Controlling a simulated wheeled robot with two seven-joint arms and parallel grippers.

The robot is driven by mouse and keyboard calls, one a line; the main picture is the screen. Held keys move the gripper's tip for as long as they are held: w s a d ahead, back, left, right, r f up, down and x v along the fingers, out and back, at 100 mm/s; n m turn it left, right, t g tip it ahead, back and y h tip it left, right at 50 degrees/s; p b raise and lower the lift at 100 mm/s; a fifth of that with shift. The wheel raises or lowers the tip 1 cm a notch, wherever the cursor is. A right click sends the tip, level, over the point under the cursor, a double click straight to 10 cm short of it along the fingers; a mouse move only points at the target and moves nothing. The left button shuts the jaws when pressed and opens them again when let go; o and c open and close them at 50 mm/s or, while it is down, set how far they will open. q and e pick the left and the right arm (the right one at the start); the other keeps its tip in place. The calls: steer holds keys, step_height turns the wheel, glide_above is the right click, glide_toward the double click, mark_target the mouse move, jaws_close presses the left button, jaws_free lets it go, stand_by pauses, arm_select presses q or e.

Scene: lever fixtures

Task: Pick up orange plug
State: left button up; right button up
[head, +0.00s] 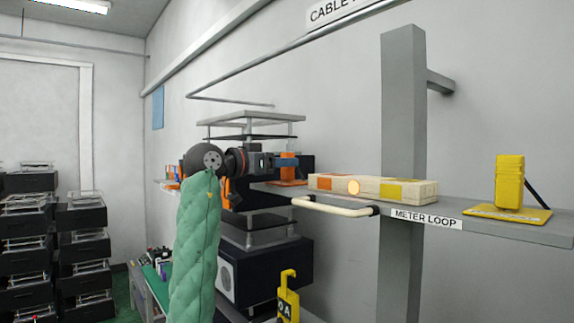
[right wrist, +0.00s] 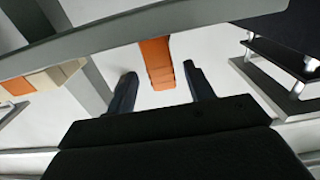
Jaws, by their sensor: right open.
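The orange plug (head: 287,172) stands upright on an orange base plate (head: 290,184) on the wall shelf, partly hidden by my right gripper in the head view. My right gripper (head: 276,162) is level and points right at the plug, its fingers across the plug's upper part. In the right wrist view the plug (right wrist: 157,62) shows between the two spread fingers (right wrist: 160,78), with a gap on each side. The gripper is open; I cannot tell whether a finger touches the plug. My left gripper is out of view.
A pale wooden block (head: 330,184) with coloured patches lies right of the plug. A cream handle (head: 335,207) juts from the shelf (head: 470,215) front. A yellow plug (head: 509,182) stands farther right. A grey post (head: 403,120) rises behind. Black stacked units stand behind my gripper.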

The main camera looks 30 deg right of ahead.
steer(key=shift+d+r+p, duration=0.25)
steer(key=shift+d+p, duration=0.05)
steer(key=shift+d, duration=0.05)
steer(key=d+p, duration=0.2)
steer(key=shift+w+d+r+p, duration=0.2)
steer(key=shift+w+d+p, duration=0.05)
steer(key=shift+d+p, duration=0.05)
steer(key=shift+d+f, duration=0.1)
steer(key=shift+d, duration=0.25)
steer(key=shift+w+d+f+p, duration=0.1)
steer(key=shift+d+f+p, duration=0.1)
steer(key=shift+d+p, duration=0.1)
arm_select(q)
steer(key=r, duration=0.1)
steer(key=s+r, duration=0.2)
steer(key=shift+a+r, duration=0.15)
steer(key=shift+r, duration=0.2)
arm_select(e)
steer(key=shift+c, duration=0.2)
steer(key=c, duration=1)
